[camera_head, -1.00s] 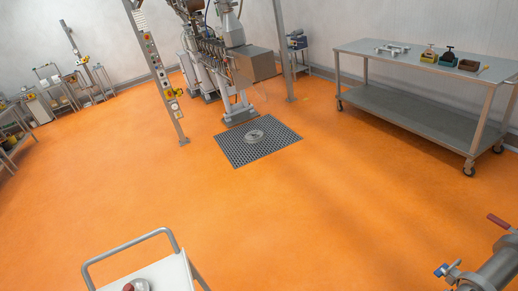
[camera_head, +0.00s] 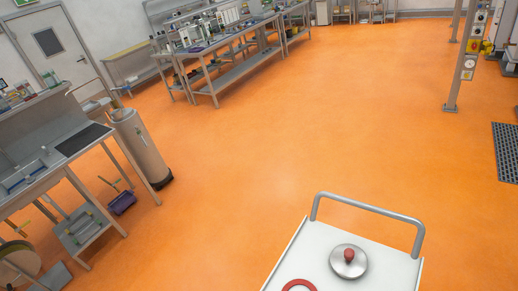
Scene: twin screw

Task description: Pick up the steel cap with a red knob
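The steel cap with a red knob (camera_head: 348,264) lies on the white top of a trolley (camera_head: 388,262) at the lower right of the head camera view. It is a round, shiny disc with the knob pointing up. A red ring (camera_head: 299,286) lies to its left on the same top, cut off by the bottom edge. My gripper does not show in the view.
The trolley has a grey push handle (camera_head: 365,204) at its far end. Steel benches with equipment (camera_head: 215,62) stand at the back left. A metal cylinder (camera_head: 140,147) and a sink bench (camera_head: 60,160) stand at the left. The orange floor (camera_head: 320,120) is widely clear.

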